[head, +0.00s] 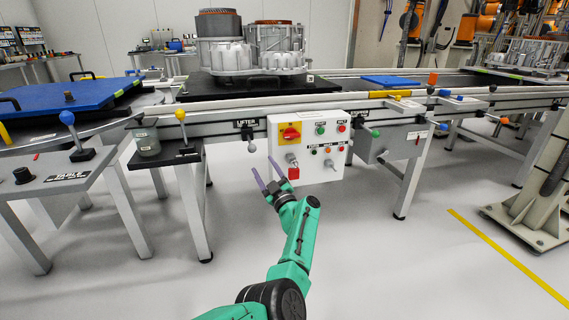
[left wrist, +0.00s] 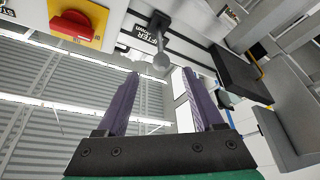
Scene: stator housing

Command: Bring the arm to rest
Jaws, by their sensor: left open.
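My left arm (head: 302,230), green with dark joints, reaches up from the bottom middle of the head view. My left gripper (head: 263,165) is open, its two purple fingers apart with nothing visible between them. It appears in front of the lower left of a white control box (head: 333,165). In the left wrist view the open fingers (left wrist: 160,74) point upward in the picture. The grey ball of the lifter lever (left wrist: 160,63) appears beyond and between the fingertips; contact is not visible. My right gripper is in neither view.
The box carries a red rotary switch on a yellow plate (head: 290,133) and several buttons. Behind it, stator housings (head: 250,58) stand on a black platform on the conveyor line. A table with levers (head: 55,180) stands at left. Grey floor (head: 400,270) is clear at right.

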